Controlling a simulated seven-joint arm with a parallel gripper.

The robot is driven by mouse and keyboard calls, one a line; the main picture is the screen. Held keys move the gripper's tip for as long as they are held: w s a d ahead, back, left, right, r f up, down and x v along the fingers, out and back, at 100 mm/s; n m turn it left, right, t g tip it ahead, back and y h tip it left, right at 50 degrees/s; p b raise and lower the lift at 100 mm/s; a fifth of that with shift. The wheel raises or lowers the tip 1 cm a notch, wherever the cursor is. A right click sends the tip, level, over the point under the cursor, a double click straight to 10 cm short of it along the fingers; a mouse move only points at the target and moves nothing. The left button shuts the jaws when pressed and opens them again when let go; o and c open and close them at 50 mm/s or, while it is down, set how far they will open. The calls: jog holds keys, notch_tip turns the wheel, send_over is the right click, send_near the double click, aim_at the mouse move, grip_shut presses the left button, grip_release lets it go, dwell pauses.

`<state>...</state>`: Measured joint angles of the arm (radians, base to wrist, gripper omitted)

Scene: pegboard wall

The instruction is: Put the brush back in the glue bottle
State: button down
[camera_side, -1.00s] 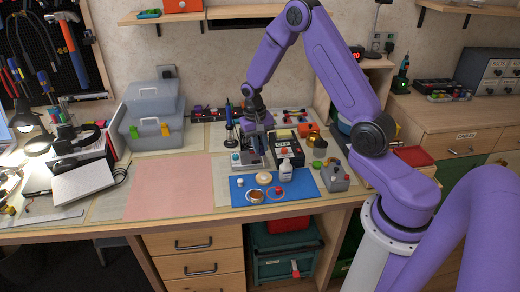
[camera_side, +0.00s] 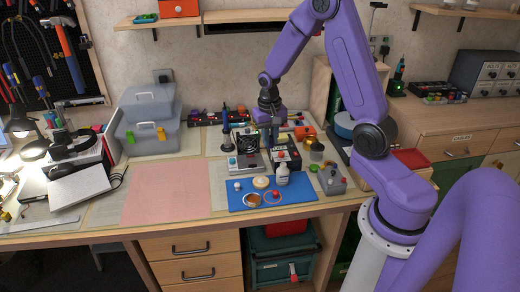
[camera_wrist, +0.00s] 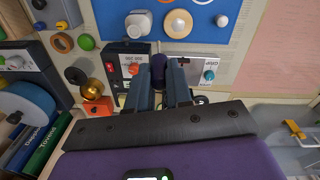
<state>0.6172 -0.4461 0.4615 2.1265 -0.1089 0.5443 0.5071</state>
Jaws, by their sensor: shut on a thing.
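My gripper (camera_side: 273,138) is above the benchtop devices behind the blue mat. In the wrist view my gripper (camera_wrist: 163,88) is shut on a dark, rounded thing between its fingers, which I take to be the brush (camera_wrist: 158,68). The white glue bottle (camera_side: 282,176) stands upright at the back right of the mat, in front of and apart from my gripper. The bottle also shows from above in the wrist view (camera_wrist: 139,24).
The blue mat (camera_side: 241,204) also bears a cream disc (camera_side: 261,182), a white cap (camera_side: 237,187) and small rings. A black device with a red button (camera_wrist: 117,62) and a grey device (camera_wrist: 197,68) flank my fingers. A grey button box (camera_side: 332,184) stands right of the mat.

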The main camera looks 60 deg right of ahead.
notch_tip(320, 180, up, 3)
jog(key=t, duration=0.1)
send_over(283, 174)
jog(key=w+d, duration=0.1)
jog(key=d, duration=0.1)
jog(key=shift+a+f, duration=0.2)
jog(key=shift+f, duration=1.5)
jog(key=shift+f, duration=0.8)
jog(key=shift+f, duration=1.05)
jog(key=shift+f, duration=0.65)
jog(key=shift+f, duration=0.35)
jog(key=shift+f, duration=0.15)
jog(key=shift+c, duration=1.6)
grip_release()
